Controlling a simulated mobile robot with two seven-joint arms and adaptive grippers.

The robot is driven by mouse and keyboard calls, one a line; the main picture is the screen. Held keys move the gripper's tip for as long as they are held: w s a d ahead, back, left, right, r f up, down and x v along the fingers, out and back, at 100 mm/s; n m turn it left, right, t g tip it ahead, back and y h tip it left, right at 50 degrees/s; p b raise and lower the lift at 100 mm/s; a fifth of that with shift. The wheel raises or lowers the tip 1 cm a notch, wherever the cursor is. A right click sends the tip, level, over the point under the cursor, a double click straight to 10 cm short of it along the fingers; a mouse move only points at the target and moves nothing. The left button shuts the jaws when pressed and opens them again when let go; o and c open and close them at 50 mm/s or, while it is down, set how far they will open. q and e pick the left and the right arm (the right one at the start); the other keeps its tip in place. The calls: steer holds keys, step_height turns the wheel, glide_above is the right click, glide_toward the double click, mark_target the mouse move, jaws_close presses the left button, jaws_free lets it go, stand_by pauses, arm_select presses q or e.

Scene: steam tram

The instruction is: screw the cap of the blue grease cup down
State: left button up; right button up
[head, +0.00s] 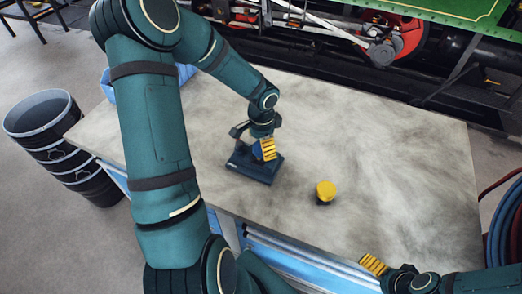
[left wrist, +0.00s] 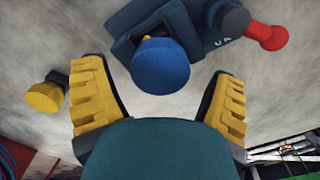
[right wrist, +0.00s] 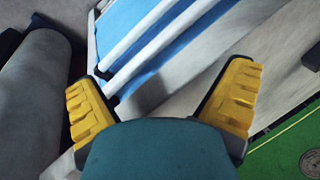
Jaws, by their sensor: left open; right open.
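The blue cap of the grease cup (left wrist: 160,65) shows in the left wrist view, round and seen from above, on a dark blue fixture (left wrist: 185,22). In the head view the fixture's base (head: 250,168) rests on the table, and my left gripper (head: 264,150) is over it, mostly hiding the cup. My left gripper is open, with its yellow-padded fingers on either side of the cap and visible gaps between. How far the cap is screwed down cannot be told. My right gripper (head: 373,265) is open and empty at the table's front edge.
A yellow-capped cup (head: 325,190) stands on the table to the right of the fixture. A red knob (left wrist: 266,35) sticks out from the fixture. A blue bin (head: 107,85) is at the table's left. The right of the tabletop (head: 410,170) is clear.

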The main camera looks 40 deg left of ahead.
arm_select(q)
steer(key=shift+r, duration=0.1)
steer(key=shift+r+p, duration=2)
steer(key=shift+r, duration=0.45)
steer(key=shift+c, duration=0.2)
steer(key=shift+r+p, duration=0.2)
steer(key=shift+p, duration=1.2)
steer(key=shift+f+b, duration=2.5)
steer(key=shift+f, duration=0.25)
